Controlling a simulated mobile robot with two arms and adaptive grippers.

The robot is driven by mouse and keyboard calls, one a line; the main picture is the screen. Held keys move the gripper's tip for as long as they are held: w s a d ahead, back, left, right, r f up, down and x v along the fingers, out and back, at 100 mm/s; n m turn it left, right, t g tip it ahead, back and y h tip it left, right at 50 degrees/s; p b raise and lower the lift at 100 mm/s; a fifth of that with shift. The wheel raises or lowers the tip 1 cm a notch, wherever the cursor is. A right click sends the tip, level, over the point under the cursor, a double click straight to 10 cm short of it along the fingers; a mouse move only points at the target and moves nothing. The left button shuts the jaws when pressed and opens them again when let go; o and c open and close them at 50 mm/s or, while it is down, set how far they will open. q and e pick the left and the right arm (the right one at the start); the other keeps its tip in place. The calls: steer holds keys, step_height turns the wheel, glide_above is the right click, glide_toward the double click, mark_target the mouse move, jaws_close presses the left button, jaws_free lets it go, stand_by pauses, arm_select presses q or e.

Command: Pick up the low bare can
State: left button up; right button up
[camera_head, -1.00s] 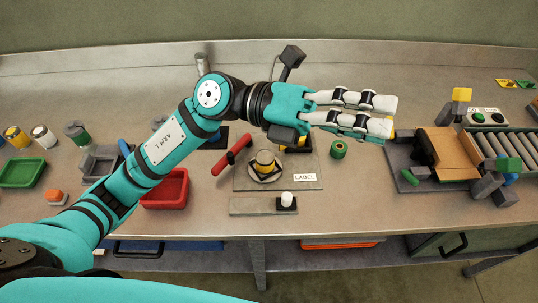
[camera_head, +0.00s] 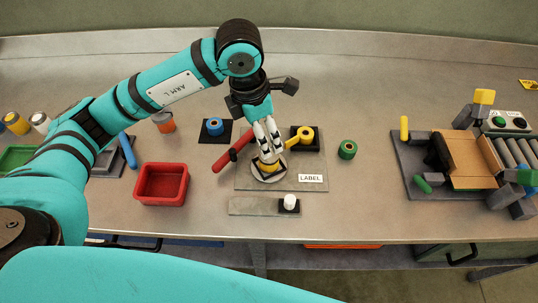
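A short can (camera_head: 270,168) with a yellowish side stands on a round disc (camera_head: 257,176) on the grey plate marked LABEL (camera_head: 290,183). It looks like the low bare can, but its top is mostly hidden behind my fingers. My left gripper (camera_head: 268,157) points down from above, with its pale fingertips at the can. The fingers look close together; whether they grip the can or only stand over it is not clear. My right gripper is out of view.
A red lever (camera_head: 233,153) lies just left of the fingers. A red bin (camera_head: 161,184) is at left. An open carton (camera_head: 463,159) stands by rollers at right.

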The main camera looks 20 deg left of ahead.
mark_target(269, 160)
arm_select(q)
steer(key=f, duration=0.4)
steer(key=shift+w+d+p, duration=0.15)
steer(key=shift+d+p, duration=0.15)
steer(key=shift+p, duration=0.1)
steer(key=shift+f+p, duration=0.3)
steer(key=f+p, duration=0.1)
steer(key=f, duration=0.2)
steer(key=shift+w+d+f+p, duration=0.15)
steer(key=shift+d+f+p, duration=0.15)
steer(key=shift+d+p, duration=0.1)
steer(key=shift+w+f, duration=0.1)
steer(key=shift+f, duration=0.4)
steer(key=c, duration=1.3)
